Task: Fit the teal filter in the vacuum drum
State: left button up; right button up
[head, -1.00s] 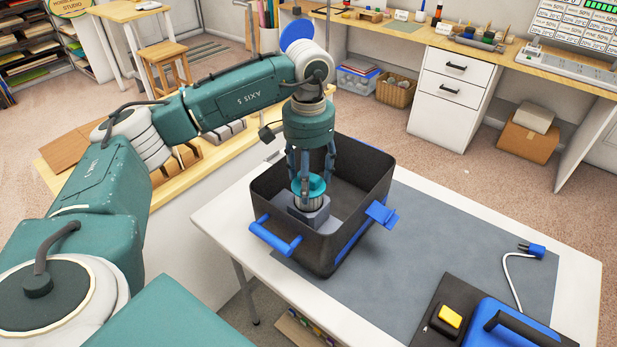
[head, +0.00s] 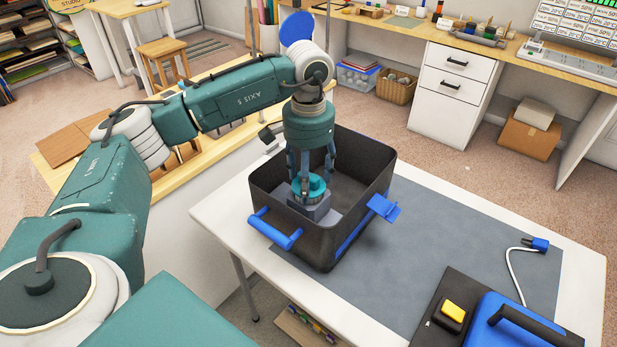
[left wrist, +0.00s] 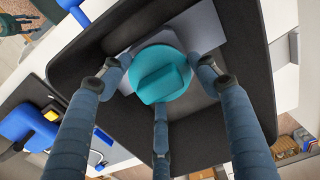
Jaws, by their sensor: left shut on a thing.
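The teal filter (head: 309,186) is inside the black open vacuum drum (head: 296,247), over a grey block (head: 318,210) on the drum's floor. My left gripper (head: 308,180) reaches down into the drum, shut on the filter. In the left wrist view, its three fingers surround the filter's round teal cap (left wrist: 161,78), which has a raised bar across it. The filter's lower body is hidden, and I cannot tell whether it is fully seated on the block. My right gripper is not in view.
The drum stands on a grey mat (head: 470,237) on a white table. It has a blue handle (head: 275,231) and a blue latch (head: 383,208). The black and blue vacuum head (head: 500,320) and a white cord (head: 513,275) lie to the right. The mat between is clear.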

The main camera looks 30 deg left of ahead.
pick_arm(q)
jog(key=shift+f+b, duration=0.8)
jog(key=shift+f, duration=0.35)
jog(key=o, duration=1.4)
jog(key=shift+r, duration=0.15)
notch_tip(320, 180, up, 12)
jog(key=shift+f, duration=0.1)
